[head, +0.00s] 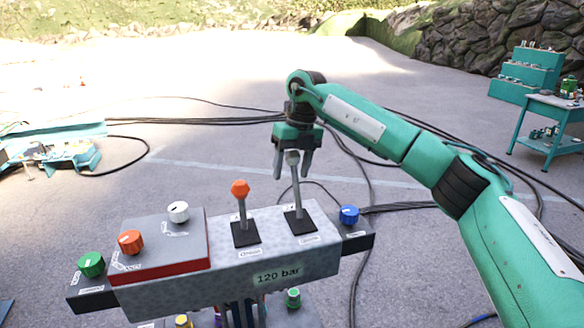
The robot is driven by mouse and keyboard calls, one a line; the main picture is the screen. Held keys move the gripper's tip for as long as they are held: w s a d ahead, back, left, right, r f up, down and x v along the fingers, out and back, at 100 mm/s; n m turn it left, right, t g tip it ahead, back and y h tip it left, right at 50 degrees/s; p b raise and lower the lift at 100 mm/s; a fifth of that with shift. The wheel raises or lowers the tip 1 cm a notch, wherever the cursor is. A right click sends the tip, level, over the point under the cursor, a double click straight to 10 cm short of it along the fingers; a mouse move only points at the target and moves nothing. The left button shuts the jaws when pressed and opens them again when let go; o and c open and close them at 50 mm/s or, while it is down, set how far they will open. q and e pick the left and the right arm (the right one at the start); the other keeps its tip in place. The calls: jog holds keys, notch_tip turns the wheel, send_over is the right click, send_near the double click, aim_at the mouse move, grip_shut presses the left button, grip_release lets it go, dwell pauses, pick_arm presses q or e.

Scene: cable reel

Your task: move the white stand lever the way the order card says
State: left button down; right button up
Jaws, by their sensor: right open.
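The white stand lever (297,192) has a pale grey-white knob on a grey shaft. It rises from a black slot plate at the right of the grey control stand (225,277) and stands nearly upright, its top tipped slightly left. My right gripper (292,168) points down over this lever, its two fingers open, one on each side of the knob. I cannot tell whether a finger touches it. An orange-topped lever (241,206) stands just to the left. I cannot make out an order card. My left gripper is not in view.
The stand also carries a white knob (178,211), an orange knob (131,241), a green knob (91,264) and a blue knob (349,214). A "120 bar" label (278,275) is on its front. Black cables lie behind. A teal cart (548,125) stands at the far right.

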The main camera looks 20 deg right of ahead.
jog(key=shift+d+r, duration=0.1)
jog(key=shift+r, duration=0.35)
jog(key=r+b, duration=0.1)
jog(key=r, duration=0.2)
jog(key=d+r+b, duration=0.1)
jog(key=r, duration=0.3)
jog(key=d+r+b, duration=0.1)
jog(key=r, duration=0.3)
jog(key=shift+w+r, duration=0.2)
jog(key=shift+w, duration=0.1)
jog(key=shift+d+r, duration=0.2)
jog(key=shift+r, duration=0.4)
jog(key=shift+f, duration=0.1)
